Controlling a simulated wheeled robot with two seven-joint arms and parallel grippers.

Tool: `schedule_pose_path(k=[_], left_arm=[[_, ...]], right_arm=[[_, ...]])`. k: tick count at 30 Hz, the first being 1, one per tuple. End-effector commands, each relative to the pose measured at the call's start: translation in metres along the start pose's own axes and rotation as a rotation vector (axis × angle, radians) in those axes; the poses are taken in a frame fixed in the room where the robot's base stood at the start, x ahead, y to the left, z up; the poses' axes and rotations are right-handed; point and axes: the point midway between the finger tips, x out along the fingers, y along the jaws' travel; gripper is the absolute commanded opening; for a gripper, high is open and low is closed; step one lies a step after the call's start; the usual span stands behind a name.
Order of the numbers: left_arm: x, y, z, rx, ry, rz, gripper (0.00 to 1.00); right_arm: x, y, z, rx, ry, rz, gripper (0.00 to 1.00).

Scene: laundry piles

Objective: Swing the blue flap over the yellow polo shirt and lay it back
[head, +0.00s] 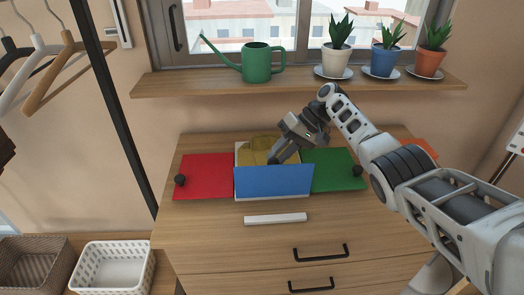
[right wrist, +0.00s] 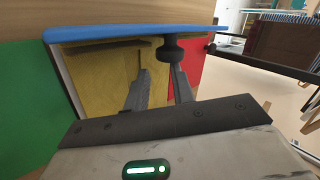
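The blue flap (head: 273,181) stands tilted up at the front of the folding board, its blue outer face showing. The yellow polo shirt (head: 258,150) lies folded on the board's middle panel, partly hidden behind the flap. My right gripper (head: 280,157) reaches down behind the flap's upper edge, over the shirt. In the right wrist view, its two fingers (right wrist: 160,80) are apart, close below the blue edge (right wrist: 130,31) and a dark knob (right wrist: 171,50). Whether they touch the knob is unclear. My left gripper is out of view.
The red panel (head: 205,176) and green panel (head: 335,168) lie flat on either side. A white bar (head: 275,218) lies in front on the dresser. The window shelf (head: 290,83) holds a green watering can (head: 257,63) and potted plants. Baskets (head: 112,268) stand at the lower left.

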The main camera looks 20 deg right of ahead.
Motion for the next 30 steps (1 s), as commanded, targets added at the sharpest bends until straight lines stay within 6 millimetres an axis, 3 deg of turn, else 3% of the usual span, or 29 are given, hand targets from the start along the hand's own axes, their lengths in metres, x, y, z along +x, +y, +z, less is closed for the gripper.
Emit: schedule_pose_path(k=[1,2,3,14,20,30], left_arm=[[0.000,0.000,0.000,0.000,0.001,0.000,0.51],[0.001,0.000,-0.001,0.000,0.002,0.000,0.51],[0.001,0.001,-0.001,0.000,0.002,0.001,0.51],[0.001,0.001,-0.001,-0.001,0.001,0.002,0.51],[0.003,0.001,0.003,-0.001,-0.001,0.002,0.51],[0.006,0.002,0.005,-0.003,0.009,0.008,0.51]], right_arm=[[-0.002,-0.002,-0.001,-0.004,0.004,-0.002,0.40],[-0.002,-0.002,-0.002,-0.005,0.004,-0.003,0.48],[-0.001,-0.004,-0.002,-0.006,0.003,-0.004,0.50],[-0.006,-0.007,-0.004,-0.011,0.002,-0.007,0.50],[-0.041,-0.006,-0.005,-0.012,0.005,-0.005,0.50],[-0.122,-0.006,-0.004,-0.010,0.005,-0.006,0.50]])
